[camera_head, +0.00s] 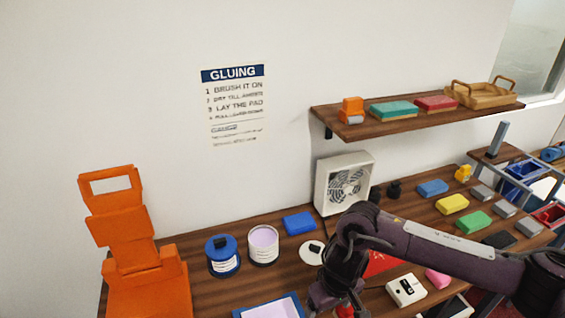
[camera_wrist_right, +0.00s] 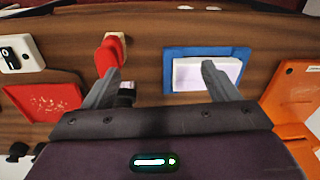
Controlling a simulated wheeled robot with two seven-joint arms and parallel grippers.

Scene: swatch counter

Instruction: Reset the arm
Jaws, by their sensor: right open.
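My right arm (camera_head: 440,240) comes in from the right over the counter, with its wrist bent down at the front middle. The fingertips are not clear in the head view. In the right wrist view my right gripper (camera_wrist_right: 160,82) is open, with its two fingers wide apart and nothing held. A red object with a dark part (camera_wrist_right: 113,48) lies beyond the left finger, and the finger partly hides it. A blue-rimmed tray (camera_wrist_right: 168,72) with a white pad lies beyond the right finger. My left gripper is in neither view.
An orange stand (camera_head: 150,280) rises at the left. A blue-lidded jar (camera_head: 223,258), an open jar (camera_head: 263,246) and a white fan (camera_head: 343,182) stand on the counter (camera_head: 200,296). Several coloured blocks lie at the right. A wall shelf (camera_head: 400,124) hangs above.

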